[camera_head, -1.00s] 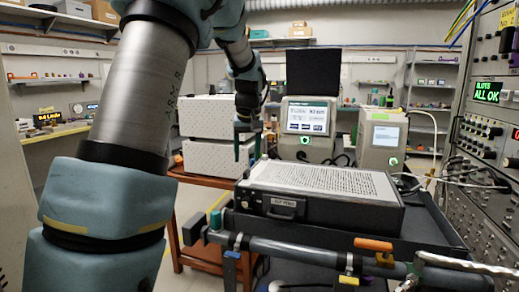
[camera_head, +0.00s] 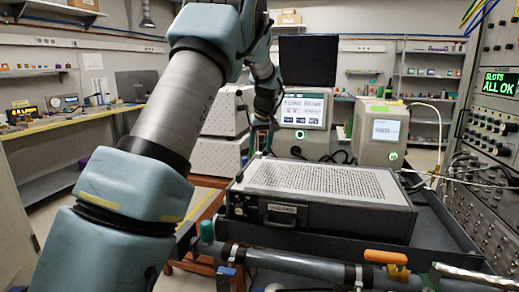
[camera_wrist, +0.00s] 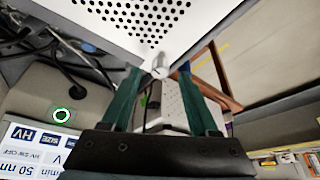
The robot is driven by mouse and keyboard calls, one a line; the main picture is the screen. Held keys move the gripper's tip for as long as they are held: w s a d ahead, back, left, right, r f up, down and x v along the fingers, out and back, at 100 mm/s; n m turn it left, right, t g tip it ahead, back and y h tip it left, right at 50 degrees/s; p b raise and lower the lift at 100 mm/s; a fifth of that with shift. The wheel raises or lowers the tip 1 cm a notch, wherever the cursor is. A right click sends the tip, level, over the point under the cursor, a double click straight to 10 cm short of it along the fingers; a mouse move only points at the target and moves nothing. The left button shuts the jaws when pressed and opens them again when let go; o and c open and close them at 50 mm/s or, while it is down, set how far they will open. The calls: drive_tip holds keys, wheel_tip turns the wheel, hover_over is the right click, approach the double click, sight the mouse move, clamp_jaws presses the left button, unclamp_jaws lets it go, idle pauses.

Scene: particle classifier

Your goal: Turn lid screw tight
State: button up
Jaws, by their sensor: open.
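The lid (camera_head: 318,180) is a white perforated plate on top of a black case (camera_head: 318,220), which sits on a dark cart tray. In the wrist view the perforated lid (camera_wrist: 150,18) fills the top. A small pale metal lid screw (camera_wrist: 160,66) stands at its corner. My gripper (camera_wrist: 155,72) is open, with its green fingers on either side of the screw's position. I cannot tell whether either finger touches it. In the head view my gripper (camera_head: 262,140) points down near the far left corner of the lid.
Instruments with lit screens (camera_head: 303,108) and (camera_head: 384,128) stand behind the case. White perforated boxes (camera_head: 222,112) are behind my arm. A pipe with an orange-handled valve (camera_head: 386,256) runs along the front of the cart. A rack (camera_head: 490,130) with cables is at right.

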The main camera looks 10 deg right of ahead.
drive_tip(key=shift+x, duration=0.9)
drive_tip(key=shift+c, duration=0.2)
clamp_jaws()
